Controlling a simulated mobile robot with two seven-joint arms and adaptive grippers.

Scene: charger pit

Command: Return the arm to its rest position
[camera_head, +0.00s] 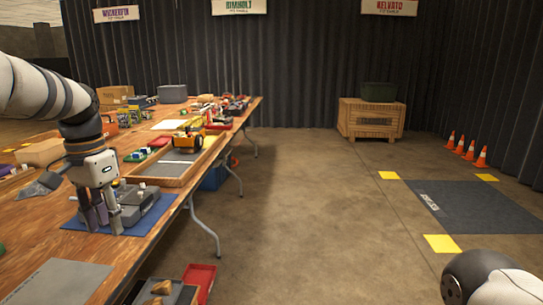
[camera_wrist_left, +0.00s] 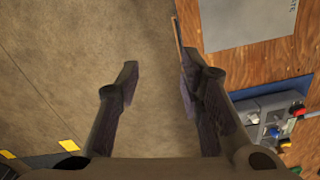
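My left arm comes in from the left over the wooden table (camera_head: 40,240). Its gripper (camera_head: 102,222) points down above the blue mat (camera_head: 152,218) near the table's front edge. In the left wrist view the two dark fingers of the left gripper (camera_wrist_left: 157,85) stand apart with only bare floor seen between them, so it is open and empty. A grey device (camera_wrist_left: 268,128) on the blue mat lies to the right of the fingers there. Part of my right arm (camera_head: 495,280) shows at the lower right; its gripper is out of view.
A wooden tray (camera_head: 178,180), a yellow toy truck (camera_head: 188,138) and many small items fill the table behind the gripper. A grey sheet (camera_head: 60,283) lies at the front. A red bin (camera_head: 199,280) stands below the edge.

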